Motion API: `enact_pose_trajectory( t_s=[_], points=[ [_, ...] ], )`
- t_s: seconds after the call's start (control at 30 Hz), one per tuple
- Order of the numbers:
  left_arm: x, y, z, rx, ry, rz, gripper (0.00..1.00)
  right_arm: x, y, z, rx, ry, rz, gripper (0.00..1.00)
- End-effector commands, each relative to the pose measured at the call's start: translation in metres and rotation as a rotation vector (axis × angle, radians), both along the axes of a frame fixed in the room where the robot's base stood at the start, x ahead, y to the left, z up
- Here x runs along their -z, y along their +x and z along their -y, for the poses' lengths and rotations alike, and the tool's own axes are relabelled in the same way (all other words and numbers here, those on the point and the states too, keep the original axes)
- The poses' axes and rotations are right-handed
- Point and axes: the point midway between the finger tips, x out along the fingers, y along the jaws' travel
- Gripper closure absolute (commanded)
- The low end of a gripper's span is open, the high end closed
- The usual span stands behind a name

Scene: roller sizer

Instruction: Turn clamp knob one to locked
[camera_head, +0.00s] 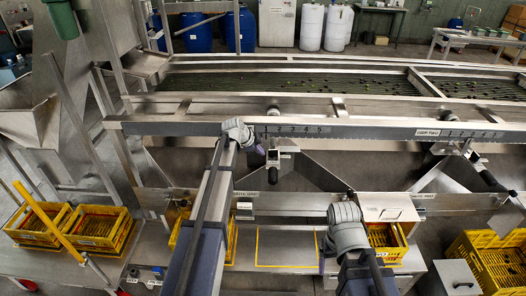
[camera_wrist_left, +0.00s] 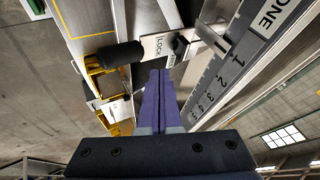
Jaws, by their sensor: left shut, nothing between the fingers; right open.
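Clamp knob one, a small black knob (camera_wrist_left: 180,46), sits on a white plate marked LOCK (camera_wrist_left: 158,47) in the left wrist view. A second label beside it is partly hidden, and I cannot tell the knob's setting. In the head view the clamp (camera_head: 272,157) hangs below the numbered rail, with a black cylinder under it. My left gripper (camera_head: 259,149) is just left of the clamp. In the left wrist view its purple fingers (camera_wrist_left: 160,73) are shut and empty, tips just short of the plate. My right gripper (camera_head: 322,250) is low at centre right, its fingers largely hidden.
A steel rail (camera_head: 370,130) with number scales runs across above the clamp. A black cylindrical handle (camera_wrist_left: 123,54) sticks out beside the plate. Yellow crates (camera_head: 98,229) stand at the lower left, and another crate (camera_head: 495,262) at the lower right.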

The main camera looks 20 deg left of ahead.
Motion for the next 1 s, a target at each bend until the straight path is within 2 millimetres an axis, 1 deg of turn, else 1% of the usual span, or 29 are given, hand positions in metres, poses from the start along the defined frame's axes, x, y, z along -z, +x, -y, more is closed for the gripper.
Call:
enact_pose_trajectory(
  t_s=[0.03, 0.17, 0.57, 0.63, 0.73, 0.83, 1.0],
  points=[
    [0.008, 0.004, 0.001, 0.001, 0.001, 0.0, 1.0, 0.008, 0.0, 0.0, 0.0, 0.0, 0.0, 0.19],
    [0.023, 0.014, 0.005, 0.001, 0.0, -0.001, 1.0, 0.023, 0.0, 0.0, 0.0, 0.0, 0.0, 0.19],
    [0.08, 0.053, 0.022, 0.0, 0.0, -0.001, 1.0, 0.08, 0.0, 0.0, 0.0, 0.0, 0.0, 0.19],
    [0.072, 0.068, 0.017, -0.001, -0.001, 0.0, 1.0, 0.072, 0.0, 0.0, 0.0, 0.0, 0.0, 0.19],
    [0.072, 0.081, 0.013, -0.001, -0.001, 0.0, 1.0, 0.072, 0.0, 0.0, 0.0, 0.0, 0.0, 0.19],
    [0.072, 0.088, 0.01, -0.001, -0.001, 0.0, 1.0, 0.072, 0.0, 0.0, 0.0, 0.0, 0.0, 0.19],
    [0.072, 0.089, 0.01, 0.0, -0.001, -0.001, 1.0, 0.072, 0.0, 0.0, 0.0, 0.0, 0.0, 0.19]
  ],
)
